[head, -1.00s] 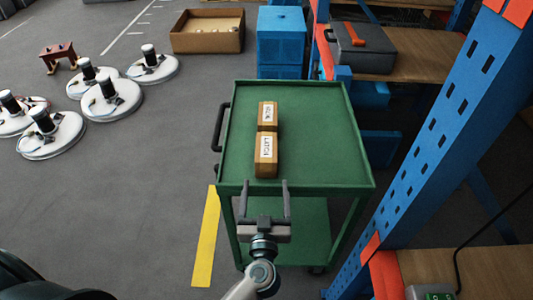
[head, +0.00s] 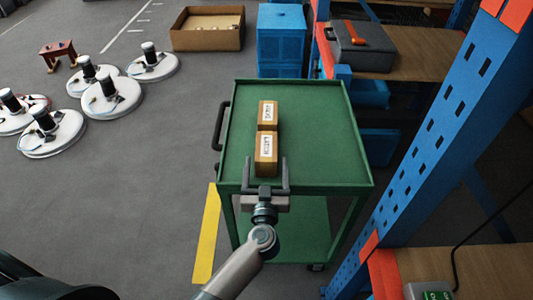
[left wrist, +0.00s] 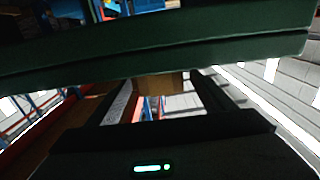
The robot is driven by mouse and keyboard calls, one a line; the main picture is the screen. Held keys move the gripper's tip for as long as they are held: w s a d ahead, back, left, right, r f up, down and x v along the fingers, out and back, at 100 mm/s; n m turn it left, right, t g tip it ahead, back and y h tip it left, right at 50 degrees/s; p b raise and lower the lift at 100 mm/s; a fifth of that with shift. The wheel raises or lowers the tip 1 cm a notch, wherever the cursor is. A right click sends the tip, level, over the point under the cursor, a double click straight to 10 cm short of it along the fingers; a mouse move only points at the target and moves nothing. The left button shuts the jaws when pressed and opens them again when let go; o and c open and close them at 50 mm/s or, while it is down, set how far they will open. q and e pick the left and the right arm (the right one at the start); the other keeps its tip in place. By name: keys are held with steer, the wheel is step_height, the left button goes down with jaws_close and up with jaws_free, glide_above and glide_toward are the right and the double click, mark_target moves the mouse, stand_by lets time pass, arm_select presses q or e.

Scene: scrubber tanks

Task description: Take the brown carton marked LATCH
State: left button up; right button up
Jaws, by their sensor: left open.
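The brown carton marked LATCH (head: 266,147) lies on the top tray of the green cart (head: 312,140), near its front edge, with a white label on top. My left gripper (head: 271,168) is open at the cart's front edge. In the head view its fingers overlap the near end of the carton; I cannot tell whether they touch it. In the left wrist view a brown surface (left wrist: 158,85), probably the carton, shows between the open fingers (left wrist: 165,92), partly hidden by a green band of the cart. My right gripper is not in view.
A second brown carton (head: 268,112) sits right behind the first; its label is hard to read. A blue rack upright (head: 440,130) stands close on the right. A black handle (head: 219,127) is on the cart's left side. The tray's right half is clear.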

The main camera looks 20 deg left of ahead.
mark_target(266, 150)
arm_select(q)
steer(key=x, duration=0.4)
steer(key=shift+r+p, duration=0.3)
steer(key=shift+r, duration=0.05)
steer(key=shift+w+a, duration=0.15)
steer(key=shift+w, duration=0.3)
steer(key=c, duration=1.3)
steer(key=shift+c, duration=0.2)
steer(key=shift+r, duration=0.15)
